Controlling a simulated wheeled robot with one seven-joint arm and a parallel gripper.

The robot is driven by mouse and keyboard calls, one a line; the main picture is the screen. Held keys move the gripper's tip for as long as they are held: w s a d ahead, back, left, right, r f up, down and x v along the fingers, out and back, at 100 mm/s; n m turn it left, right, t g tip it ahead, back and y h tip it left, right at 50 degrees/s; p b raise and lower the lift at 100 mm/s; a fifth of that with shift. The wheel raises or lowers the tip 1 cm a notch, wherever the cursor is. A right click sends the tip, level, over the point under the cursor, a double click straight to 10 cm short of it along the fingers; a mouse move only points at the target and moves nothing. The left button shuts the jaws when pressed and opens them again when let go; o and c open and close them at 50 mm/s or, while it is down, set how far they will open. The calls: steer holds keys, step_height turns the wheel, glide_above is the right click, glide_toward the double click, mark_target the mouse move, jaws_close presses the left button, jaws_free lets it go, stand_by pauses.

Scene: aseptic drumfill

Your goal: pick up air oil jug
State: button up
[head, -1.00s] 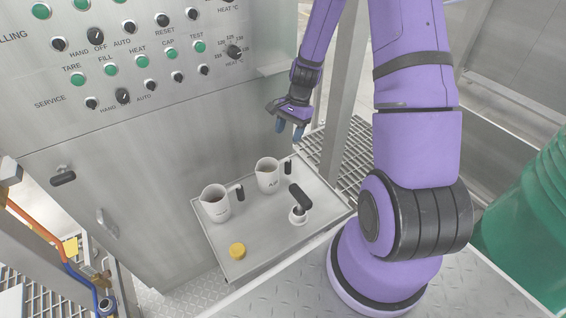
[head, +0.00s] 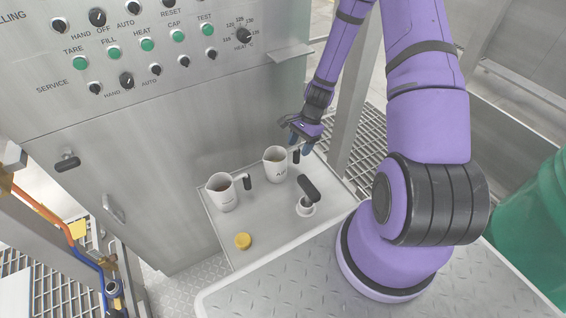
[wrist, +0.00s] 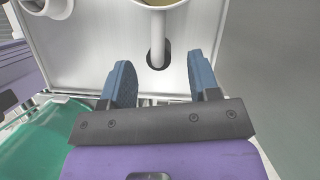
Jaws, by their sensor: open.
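The air oil jug (head: 275,168) is a white jug with dark lettering that appears to read "AIR". It stands upright at the back of the small steel shelf (head: 225,237), its dark handle (head: 296,157) on its right. My gripper (head: 301,150) is open, just above and behind this handle. In the wrist view, the jug's rim (wrist: 160,4) is at the top edge, cut off. Its handle (wrist: 157,45) points down towards the gap between my two blue fingertips (wrist: 160,75). I cannot tell whether they touch it.
A second white jug (head: 222,196) with dark liquid stands to the left. A small white pot with a black handle (head: 308,188) is at front right, and a yellow cap (head: 243,241) at front left. The control cabinet (head: 130,150) rises behind; a steel post (head: 352,100) stands right.

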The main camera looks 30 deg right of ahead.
mark_target(275, 158)
steer(key=shift+x, duration=2.3)
steer(key=shift+a+r, duration=0.1)
steer(key=shift+a, duration=0.05)
steer(key=shift+c, duration=0.5)
jaws_close()
